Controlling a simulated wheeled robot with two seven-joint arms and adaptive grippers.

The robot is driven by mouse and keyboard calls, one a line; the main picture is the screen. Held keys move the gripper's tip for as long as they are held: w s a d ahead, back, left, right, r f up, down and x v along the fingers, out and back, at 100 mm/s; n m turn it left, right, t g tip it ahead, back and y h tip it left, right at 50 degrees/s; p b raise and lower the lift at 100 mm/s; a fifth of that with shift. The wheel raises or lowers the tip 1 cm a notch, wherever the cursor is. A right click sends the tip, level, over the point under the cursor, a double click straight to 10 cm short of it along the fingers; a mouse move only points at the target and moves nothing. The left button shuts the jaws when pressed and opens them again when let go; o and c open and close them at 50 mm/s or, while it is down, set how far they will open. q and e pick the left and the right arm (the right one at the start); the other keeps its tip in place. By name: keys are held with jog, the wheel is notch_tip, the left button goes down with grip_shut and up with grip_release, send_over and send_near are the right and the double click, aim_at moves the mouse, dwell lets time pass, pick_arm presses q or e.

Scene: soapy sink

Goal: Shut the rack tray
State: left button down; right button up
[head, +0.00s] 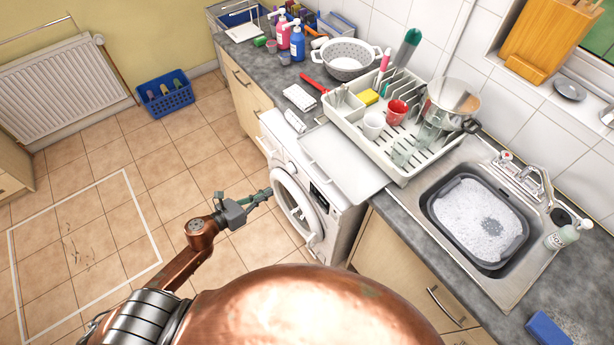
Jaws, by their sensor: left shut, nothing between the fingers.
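The dish rack (430,151) stands on the counter behind the washing machine and left of the sink. Its flat pale rack tray (342,163) is pulled out from under the rack toward me and extends over the top of the washing machine. The tray looks empty. My left gripper (267,192) is shut and empty. It is in front of the washing machine door, below and left of the tray, apart from it in the picture. My right gripper is not in view.
The washing machine (322,206) stands beneath the tray. The sink holds a grey basin (476,222) of suds. The tiled floor at left is mostly clear.

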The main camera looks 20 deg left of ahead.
aim_at(315, 174)
pick_arm(q)
jog(key=s+d+r+m+h, duration=0.1)
jog(key=d+r+m+h, duration=0.1)
jog(key=d+r+m, duration=0.25)
jog(key=shift+g, duration=0.3)
jog(key=p+x, duration=0.2)
jog(key=x, duration=1.1)
jog(key=shift+w+f+p, duration=0.15)
jog(key=shift+w+p, duration=0.1)
jog(key=shift+p, duration=0.15)
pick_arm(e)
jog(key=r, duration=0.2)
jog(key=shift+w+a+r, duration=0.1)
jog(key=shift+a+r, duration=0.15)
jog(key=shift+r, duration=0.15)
pick_arm(q)
jog(key=shift+w, duration=0.1)
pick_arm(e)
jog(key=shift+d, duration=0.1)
